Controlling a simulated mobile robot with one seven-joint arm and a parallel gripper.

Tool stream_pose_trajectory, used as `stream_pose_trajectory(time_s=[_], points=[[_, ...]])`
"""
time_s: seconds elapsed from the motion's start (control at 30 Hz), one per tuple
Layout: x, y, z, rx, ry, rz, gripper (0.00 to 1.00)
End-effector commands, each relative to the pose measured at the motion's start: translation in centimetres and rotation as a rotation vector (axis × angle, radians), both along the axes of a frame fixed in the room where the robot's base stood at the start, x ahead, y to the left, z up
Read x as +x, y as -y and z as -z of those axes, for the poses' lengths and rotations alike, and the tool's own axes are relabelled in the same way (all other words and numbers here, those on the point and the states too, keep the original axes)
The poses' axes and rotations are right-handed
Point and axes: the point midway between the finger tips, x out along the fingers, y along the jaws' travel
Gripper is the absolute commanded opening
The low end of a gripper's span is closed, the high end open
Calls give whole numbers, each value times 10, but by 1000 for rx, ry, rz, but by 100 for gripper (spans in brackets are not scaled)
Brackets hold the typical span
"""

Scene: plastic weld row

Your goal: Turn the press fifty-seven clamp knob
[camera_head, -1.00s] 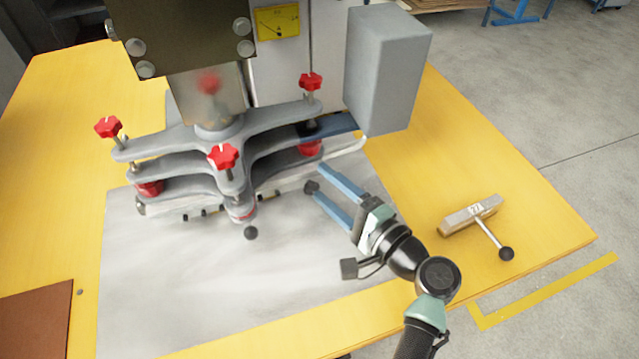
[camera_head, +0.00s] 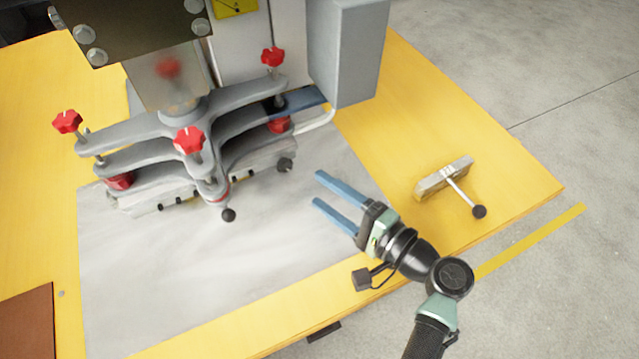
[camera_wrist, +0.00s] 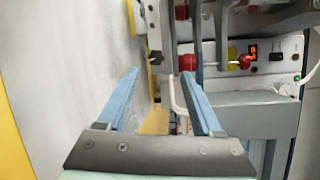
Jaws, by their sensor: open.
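The press has a grey multi-armed clamp frame (camera_head: 150,140) with red star-shaped knobs, among them a front one (camera_head: 189,140), a left one (camera_head: 67,121) and a right one (camera_head: 272,56). Black ball knobs sit low on it, at the front (camera_head: 228,214) and at the right (camera_head: 285,165). I cannot read a number fifty-seven on any part. My gripper (camera_head: 318,189) is open and empty, its blue fingers pointing left towards the press, a little right of the right black ball. In the wrist view a red knob (camera_wrist: 245,61) shows beyond the fingers.
A metal block with a black-balled handle (camera_head: 443,177) lies on the yellow table (camera_head: 480,140) at the right. A grey box (camera_head: 347,55) stands beside the press. The grey plate (camera_head: 200,270) in front of the press is clear. A brown board (camera_head: 27,322) lies at lower left.

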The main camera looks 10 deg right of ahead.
Motion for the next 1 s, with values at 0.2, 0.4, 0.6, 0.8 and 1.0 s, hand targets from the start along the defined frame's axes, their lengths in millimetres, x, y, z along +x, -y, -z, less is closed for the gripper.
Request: stream_pose_trajectory(time_s=[0.2, 0.4, 0.6, 0.8, 1.0], points=[[-12, 10, 3, -1, -1, 1, 67], [-23, 19, 5, 1, 0, 1, 67], [-34, 27, 8, 1, -1, 1, 67], [-43, 34, 10, 0, -2, 1, 67], [-45, 35, 11, 0, 0, 0, 67]])
